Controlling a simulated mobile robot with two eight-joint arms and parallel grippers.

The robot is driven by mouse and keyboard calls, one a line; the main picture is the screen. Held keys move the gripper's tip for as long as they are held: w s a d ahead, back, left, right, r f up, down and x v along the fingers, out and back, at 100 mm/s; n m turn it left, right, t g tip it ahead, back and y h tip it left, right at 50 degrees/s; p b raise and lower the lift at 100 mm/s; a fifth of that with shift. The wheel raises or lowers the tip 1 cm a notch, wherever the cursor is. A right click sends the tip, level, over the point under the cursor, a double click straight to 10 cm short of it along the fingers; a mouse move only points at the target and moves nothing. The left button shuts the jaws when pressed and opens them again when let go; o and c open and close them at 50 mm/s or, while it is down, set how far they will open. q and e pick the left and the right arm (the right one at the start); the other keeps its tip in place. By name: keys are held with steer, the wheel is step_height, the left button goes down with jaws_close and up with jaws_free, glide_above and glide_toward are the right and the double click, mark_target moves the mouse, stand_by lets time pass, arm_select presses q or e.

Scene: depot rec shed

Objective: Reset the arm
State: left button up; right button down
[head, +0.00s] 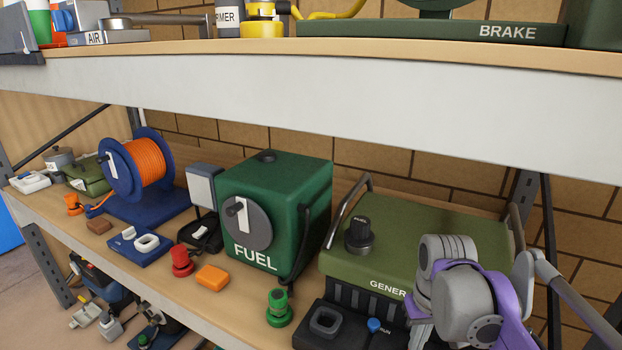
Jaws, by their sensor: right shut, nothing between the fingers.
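My right arm, with grey rounded joints and a purple link, shows at the lower right in front of the olive generator (430,225). My right gripper (462,302) is at this end of the arm; it is shut and empty, and its fingertips are hard to make out. It covers part of the generator's label and front right. I cannot tell whether the arm touches the generator. My left gripper is not in view.
On the same wooden shelf (215,325) stand a green fuel can (305,185), an orange cable reel (150,158), a red knob (181,261), an orange block (212,277) and a green knob (279,308). An upper shelf (330,90) with a grey front edge runs overhead. Several items sit below.

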steer(key=s+a+f+t, duration=0.2)
steer(key=s+a+f, duration=0.1)
steer(key=s+f, duration=0.3)
steer(key=s+a+f+t, duration=0.2)
steer(key=s+f+t, duration=0.1)
steer(key=s+f, duration=0.3)
steer(key=shift+a+f, duration=0.25)
steer(key=shift+a, duration=0.15)
